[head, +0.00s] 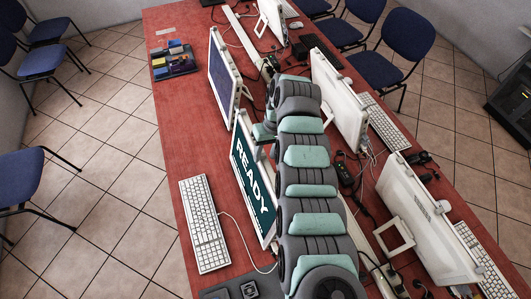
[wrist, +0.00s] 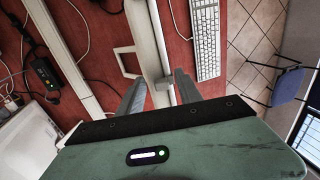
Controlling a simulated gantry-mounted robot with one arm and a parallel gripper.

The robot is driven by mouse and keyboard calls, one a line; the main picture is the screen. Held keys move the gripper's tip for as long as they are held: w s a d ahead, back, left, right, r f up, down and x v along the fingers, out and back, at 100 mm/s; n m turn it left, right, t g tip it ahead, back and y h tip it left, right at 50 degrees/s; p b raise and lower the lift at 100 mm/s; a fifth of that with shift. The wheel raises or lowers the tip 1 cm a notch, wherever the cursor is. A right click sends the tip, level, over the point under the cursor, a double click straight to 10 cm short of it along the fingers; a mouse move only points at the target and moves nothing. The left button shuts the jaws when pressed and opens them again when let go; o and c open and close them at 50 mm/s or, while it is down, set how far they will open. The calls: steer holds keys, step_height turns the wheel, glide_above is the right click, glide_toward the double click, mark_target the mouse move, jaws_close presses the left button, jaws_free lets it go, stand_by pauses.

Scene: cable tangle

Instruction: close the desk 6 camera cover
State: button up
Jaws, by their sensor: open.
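The monitor with the READY screen (head: 252,182) stands on the red desk, partly hidden behind my arm. Its white top edge (wrist: 147,40) runs down the middle of the wrist view. A small light-grey fitting (wrist: 163,92) sits on that edge, possibly the camera cover; I cannot tell whether it is open or closed. My gripper (wrist: 159,93) is open, with one grey finger on each side of the monitor's edge and the fitting between them. I cannot tell whether either finger touches it. In the head view my arm mostly hides the gripper.
A white keyboard (head: 204,223) lies in front of the READY monitor. Another monitor (head: 222,72) stands behind it, and more monitors (head: 340,99) line the right side. Cables and a power adapter (wrist: 45,72) lie along the desk's middle.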

steer(key=b+v, duration=0.2)
steer(key=v, duration=0.8)
steer(key=shift+r, duration=0.35)
steer(key=shift+w+f, duration=0.1)
